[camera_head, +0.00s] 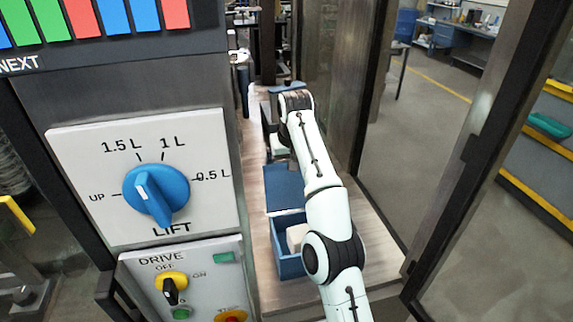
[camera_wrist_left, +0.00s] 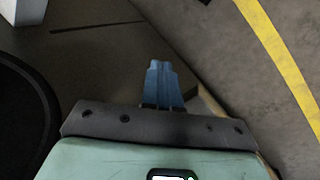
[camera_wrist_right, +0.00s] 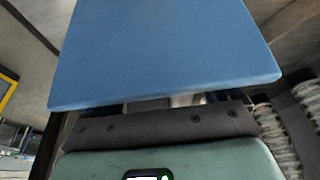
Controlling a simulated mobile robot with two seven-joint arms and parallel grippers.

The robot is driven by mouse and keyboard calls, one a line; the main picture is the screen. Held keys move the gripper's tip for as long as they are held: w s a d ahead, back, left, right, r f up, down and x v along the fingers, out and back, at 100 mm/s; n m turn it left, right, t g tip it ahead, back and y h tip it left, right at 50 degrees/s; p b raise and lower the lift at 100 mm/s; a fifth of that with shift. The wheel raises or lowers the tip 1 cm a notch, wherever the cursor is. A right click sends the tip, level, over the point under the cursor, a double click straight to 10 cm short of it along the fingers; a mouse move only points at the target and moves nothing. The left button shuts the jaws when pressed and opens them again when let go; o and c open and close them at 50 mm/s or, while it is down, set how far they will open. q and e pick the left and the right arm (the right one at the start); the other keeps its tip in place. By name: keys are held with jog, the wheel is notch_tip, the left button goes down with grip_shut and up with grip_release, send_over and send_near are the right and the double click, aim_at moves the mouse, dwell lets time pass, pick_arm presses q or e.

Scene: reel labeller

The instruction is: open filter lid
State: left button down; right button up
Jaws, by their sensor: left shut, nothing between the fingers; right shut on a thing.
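A blue box (camera_head: 290,268) stands on the wooden shelf inside the cabinet, with a pale thing (camera_head: 297,236) in it, partly hidden by my right arm. A flat blue panel (camera_head: 284,188) lies just behind the box; I cannot tell whether it is joined to the box. In the right wrist view a broad flat blue panel (camera_wrist_right: 165,55) fills the space in front of my right gripper (camera_wrist_right: 165,103), which is shut on it; the fingertips are mostly hidden. My left gripper (camera_wrist_left: 160,68) is shut and empty, its blue fingers together above the dark floor, away from the box.
A control panel (camera_head: 85,185) with a blue lift knob (camera_head: 157,193) and drive switches stands close on the left. A dark cabinet post (camera_head: 480,150) stands on the right. The grey floor beyond has a yellow line, with a blue workbench (camera_head: 460,38) at the back.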

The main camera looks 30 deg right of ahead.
jog(key=shift+w+f, duration=0.2)
jog(key=shift+f, duration=0.15)
